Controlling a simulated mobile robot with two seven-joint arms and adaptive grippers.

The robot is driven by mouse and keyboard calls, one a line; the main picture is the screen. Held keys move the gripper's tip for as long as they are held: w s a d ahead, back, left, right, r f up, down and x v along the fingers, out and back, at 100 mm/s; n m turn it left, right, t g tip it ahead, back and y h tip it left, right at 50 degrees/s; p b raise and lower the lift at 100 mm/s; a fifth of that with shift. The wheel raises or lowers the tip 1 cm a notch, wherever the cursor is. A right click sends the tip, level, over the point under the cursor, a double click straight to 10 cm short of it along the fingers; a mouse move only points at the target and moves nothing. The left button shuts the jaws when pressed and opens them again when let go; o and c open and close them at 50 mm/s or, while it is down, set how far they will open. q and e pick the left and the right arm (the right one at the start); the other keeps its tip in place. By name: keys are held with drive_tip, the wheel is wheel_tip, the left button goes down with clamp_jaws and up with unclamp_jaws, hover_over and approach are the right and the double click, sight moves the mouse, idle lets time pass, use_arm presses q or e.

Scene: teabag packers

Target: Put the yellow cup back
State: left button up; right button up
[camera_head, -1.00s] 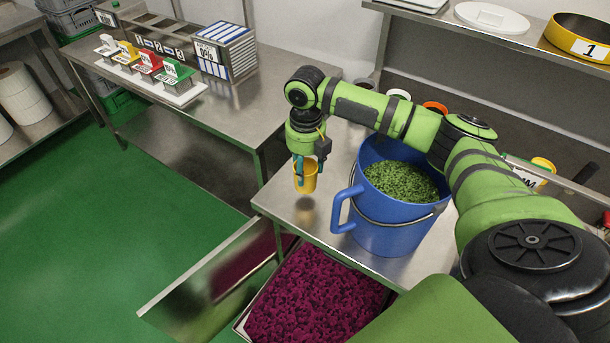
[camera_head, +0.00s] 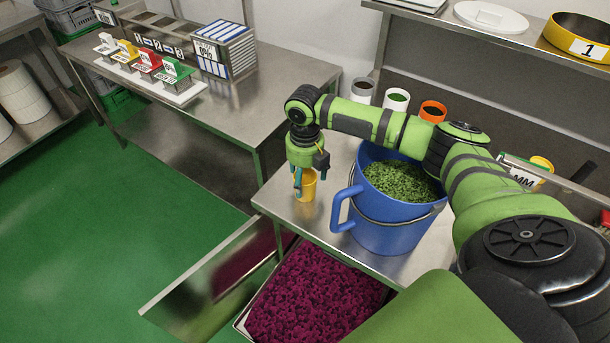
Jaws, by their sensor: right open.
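The yellow cup (camera_head: 308,188) stands on the near end of the steel table (camera_head: 290,210), left of the blue bucket. My right gripper (camera_head: 308,180) is above it, with its fingers pointing down at the cup's rim. The fingers are open, and one finger shows in front of the cup's upper left side. Whether they touch the cup cannot be told. My left gripper is not in view.
A blue bucket (camera_head: 385,235) of green leaves stands close to the right of the cup. White (camera_head: 396,99) and orange (camera_head: 432,111) cups stand behind it. A crate of purple material (camera_head: 310,300) is below the table. Another table (camera_head: 265,100) holds coloured dispensers (camera_head: 150,64).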

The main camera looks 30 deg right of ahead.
wheel_tip(320, 180, up, 12)
drive_tip(key=b, duration=0.2)
drive_tip(key=shift+r+b, duration=0.15)
drive_tip(key=shift+b, duration=0.2)
